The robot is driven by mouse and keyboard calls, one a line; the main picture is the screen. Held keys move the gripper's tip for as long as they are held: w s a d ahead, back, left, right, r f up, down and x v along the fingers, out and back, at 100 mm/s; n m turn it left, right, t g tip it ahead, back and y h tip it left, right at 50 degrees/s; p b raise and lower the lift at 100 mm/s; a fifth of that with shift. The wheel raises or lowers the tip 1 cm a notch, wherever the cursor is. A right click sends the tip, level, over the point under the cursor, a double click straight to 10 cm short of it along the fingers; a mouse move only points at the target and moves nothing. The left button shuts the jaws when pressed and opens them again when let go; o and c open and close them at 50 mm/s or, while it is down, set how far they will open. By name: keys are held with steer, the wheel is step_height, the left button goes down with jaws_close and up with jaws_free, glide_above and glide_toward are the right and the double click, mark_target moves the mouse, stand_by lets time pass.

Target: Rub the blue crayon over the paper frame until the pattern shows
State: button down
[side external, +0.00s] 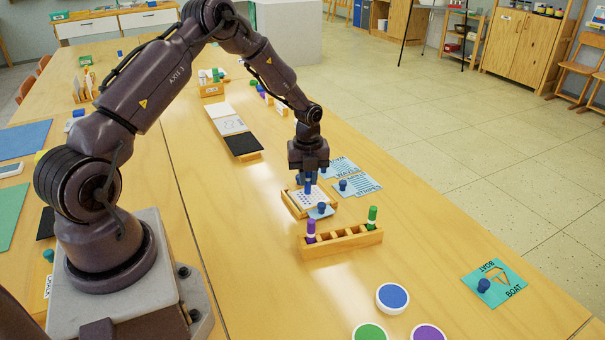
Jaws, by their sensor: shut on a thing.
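My gripper (307,176) points down over the paper frame and is shut on the blue crayon (308,187). The crayon's lower end is at the paper; I cannot tell if it touches. The paper frame (292,206) is a shallow wooden frame holding white paper with small bluish marks. The gripper and crayon hide part of the paper, so the full pattern cannot be made out. A wooden crayon holder (343,242) stands just in front of the frame, with a purple crayon (311,231) and a green crayon (372,217) upright in it and empty slots between them.
A small blue-knobbed plate (321,209) sits at the frame's right front corner. Blue lettered cards (362,187) lie to its right. A teal boat card (502,285) and round blue (392,297), green and purple discs lie nearer. The table between holder and boat card is clear.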

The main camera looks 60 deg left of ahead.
steer(key=d, duration=0.4)
steer(key=shift+a, duration=3.15)
steer(key=shift+w+d+f, duration=0.1)
steer(key=shift+w+d, duration=0.05)
steer(key=shift+w, duration=0.9)
steer(key=shift+d, duration=3.15)
steer(key=shift+s+a, duration=0.1)
steer(key=shift+a, duration=3.3)
step_height(320, 180, up, 8)
steer(key=shift+d, duration=0.15)
steer(key=shift+d, duration=0.1)
